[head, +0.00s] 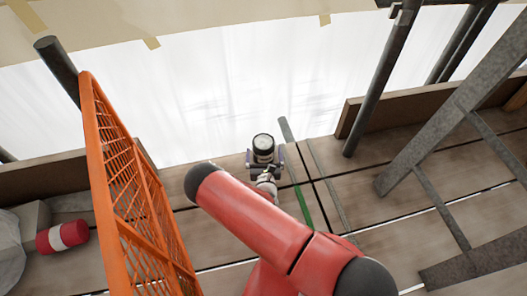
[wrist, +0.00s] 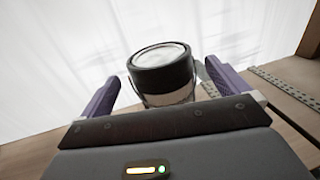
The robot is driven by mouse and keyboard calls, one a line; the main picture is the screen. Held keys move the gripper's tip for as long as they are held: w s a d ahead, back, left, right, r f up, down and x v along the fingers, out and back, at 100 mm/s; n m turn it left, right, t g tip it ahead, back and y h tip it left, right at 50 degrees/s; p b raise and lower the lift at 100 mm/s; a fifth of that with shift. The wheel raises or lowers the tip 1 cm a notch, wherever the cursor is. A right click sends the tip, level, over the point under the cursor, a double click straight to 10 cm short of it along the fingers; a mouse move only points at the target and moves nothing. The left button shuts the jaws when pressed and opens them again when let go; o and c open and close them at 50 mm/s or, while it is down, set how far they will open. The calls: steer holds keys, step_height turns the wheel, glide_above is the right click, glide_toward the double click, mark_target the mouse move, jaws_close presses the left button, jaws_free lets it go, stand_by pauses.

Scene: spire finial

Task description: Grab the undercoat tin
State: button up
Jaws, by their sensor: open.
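The undercoat tin (head: 263,146) is a small can with a pale top and a dark rim, standing near the far edge of the plank deck. In the wrist view the tin (wrist: 162,72) shows a white top, a black band, a paler body below and a thin wire handle. My gripper (head: 265,157) is open, with its purple fingers (wrist: 160,92) on either side of the tin. A gap shows between the tin and each finger. The tin's lower part is hidden behind the gripper body.
An orange mesh barrier (head: 135,190) stands to the left, and a red and white roll (head: 62,237) lies beyond it. Grey scaffold poles (head: 384,80) and braces rise at the right. A dark toe board (head: 420,112) runs along the far right edge. White sheeting (head: 220,85) hangs behind.

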mark_target(264, 143)
steer(key=w+b, duration=0.1)
steer(key=w, duration=0.4)
steer(key=shift+w+a, duration=0.1)
steer(key=shift+a, duration=0.1)
steer(key=c, duration=1.1)
steer(key=shift+c, duration=1)
steer(key=shift+r, duration=0.15)
